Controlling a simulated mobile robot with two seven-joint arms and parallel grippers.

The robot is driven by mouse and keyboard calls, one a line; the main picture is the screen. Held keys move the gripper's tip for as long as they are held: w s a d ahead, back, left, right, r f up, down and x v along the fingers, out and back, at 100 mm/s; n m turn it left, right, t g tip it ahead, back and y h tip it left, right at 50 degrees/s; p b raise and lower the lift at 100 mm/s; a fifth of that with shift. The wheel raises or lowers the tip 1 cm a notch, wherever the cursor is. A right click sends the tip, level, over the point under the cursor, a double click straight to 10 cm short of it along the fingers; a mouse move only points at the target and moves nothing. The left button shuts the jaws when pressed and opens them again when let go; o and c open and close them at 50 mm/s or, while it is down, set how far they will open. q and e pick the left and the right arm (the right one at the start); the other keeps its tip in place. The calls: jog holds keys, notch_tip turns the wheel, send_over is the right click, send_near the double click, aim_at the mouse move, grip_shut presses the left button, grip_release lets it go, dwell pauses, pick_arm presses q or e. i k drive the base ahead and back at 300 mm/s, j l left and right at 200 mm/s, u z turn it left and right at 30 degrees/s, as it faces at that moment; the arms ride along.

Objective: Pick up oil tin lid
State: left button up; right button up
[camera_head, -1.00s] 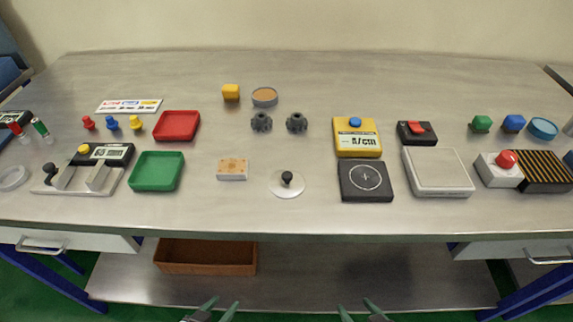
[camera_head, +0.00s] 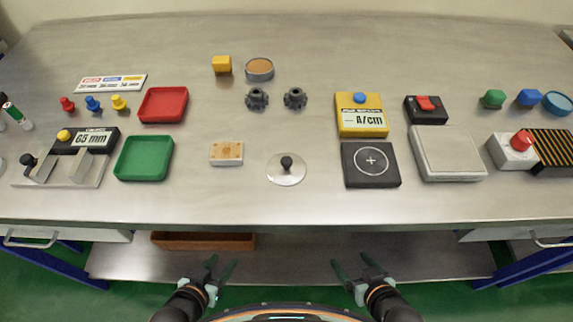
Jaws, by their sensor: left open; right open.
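A round silver lid with a black knob (camera_head: 286,172) lies flat near the front middle of the steel table; it looks like the oil tin lid. A shallow round tin with brown contents (camera_head: 260,69) stands open further back. My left gripper (camera_head: 222,262) is open and empty, in front of the table's front edge and left of the lid. My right gripper (camera_head: 350,260) is open and empty, in front of the edge and right of the lid. Neither touches anything.
A wooden-looking block (camera_head: 227,153) lies left of the lid, a black square pad (camera_head: 371,164) right of it. Two dark gear-like knobs (camera_head: 257,99) stand behind. Green (camera_head: 144,158) and red (camera_head: 163,104) trays are at left. Table in front of the lid is clear.

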aim_at(284, 170)
jog(key=l+u, duration=0.15)
jog(key=u, duration=0.6)
jog(key=k+l+u, duration=0.25)
jog(key=u, duration=0.15)
jog(key=k+l+u, duration=0.6)
jog(key=k+l, duration=0.3)
jog(key=k, duration=0.15)
jog(key=i, duration=0.9)
